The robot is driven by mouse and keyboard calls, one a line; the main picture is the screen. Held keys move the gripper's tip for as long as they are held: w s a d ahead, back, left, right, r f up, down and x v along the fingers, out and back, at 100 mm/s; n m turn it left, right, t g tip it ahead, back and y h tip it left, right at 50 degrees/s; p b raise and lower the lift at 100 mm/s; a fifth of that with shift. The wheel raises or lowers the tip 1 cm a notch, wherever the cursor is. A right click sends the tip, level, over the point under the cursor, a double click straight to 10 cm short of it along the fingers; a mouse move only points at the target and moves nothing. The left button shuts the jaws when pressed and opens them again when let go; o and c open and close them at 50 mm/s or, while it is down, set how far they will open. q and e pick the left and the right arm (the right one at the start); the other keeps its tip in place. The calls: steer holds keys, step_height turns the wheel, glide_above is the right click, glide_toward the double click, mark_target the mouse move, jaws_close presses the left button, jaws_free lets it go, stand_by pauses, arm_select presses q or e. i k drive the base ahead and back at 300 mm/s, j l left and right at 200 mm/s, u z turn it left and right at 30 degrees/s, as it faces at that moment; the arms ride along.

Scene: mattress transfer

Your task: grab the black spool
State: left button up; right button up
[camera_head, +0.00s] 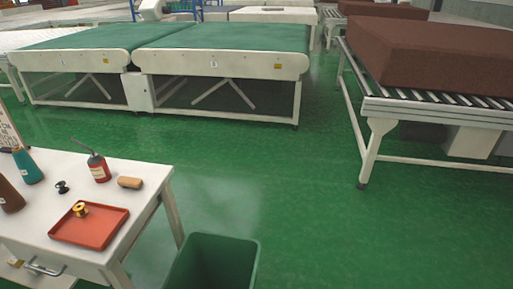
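The black spool (62,187) is a small dark piece standing on the white table (148,167) at the lower left. It stands apart from the other things there, behind the orange-red tray (108,229) and to the right of the teal cone-shaped item (27,166). A gold spool (80,210) sits in the tray near its back left corner. Neither of my grippers shows in this view, so where they are relative to the black spool cannot be seen.
A red can with a black spout (99,170), a tan cylinder (130,183) and a brown item (9,195) also stand on the table. A green bin (213,262) is right of it. Conveyors (220,62) stand behind; a roller conveyor (372,105) bears a brown block. Green floor between is clear.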

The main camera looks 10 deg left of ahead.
mark_target(61, 184)
steer(key=u, duration=1.6)
